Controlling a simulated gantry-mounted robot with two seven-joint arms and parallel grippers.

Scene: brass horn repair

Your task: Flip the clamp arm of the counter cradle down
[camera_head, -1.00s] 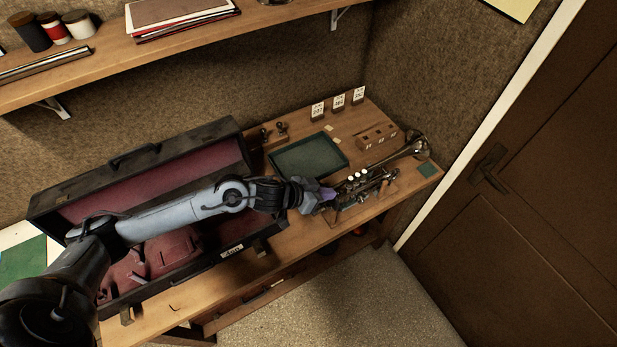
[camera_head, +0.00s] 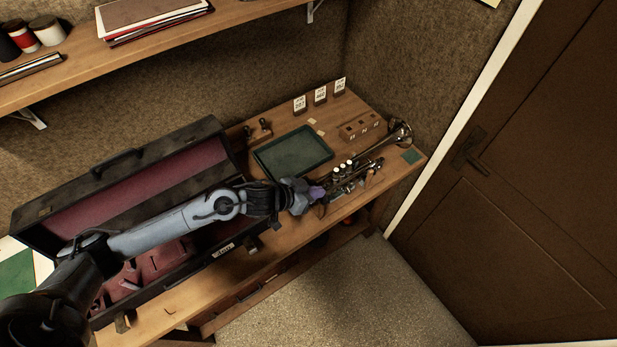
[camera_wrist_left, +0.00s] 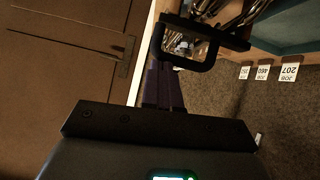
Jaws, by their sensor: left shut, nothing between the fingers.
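A brass trumpet with silvery valves (camera_head: 343,166) lies on the counter, its bell pointing to the back right. It rests at the counter cradle (camera_head: 349,185), a small dark and metal fixture partly hidden by the trumpet and my gripper. My left gripper (camera_head: 319,192) is shut and empty, with purple fingers at the cradle's left end. In the left wrist view the fingers (camera_wrist_left: 165,88) point at a black square loop (camera_wrist_left: 213,50) joined to a dark bar, perhaps the clamp arm. I cannot tell whether they touch. My right gripper is not in view.
An open case (camera_head: 110,190) with red lining fills the counter's left. A green tray (camera_head: 293,152), a wooden block (camera_head: 360,126) and number cards (camera_head: 320,94) stand behind the cradle. A shelf (camera_head: 150,48) hangs above. A door (camera_head: 520,170) is at right.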

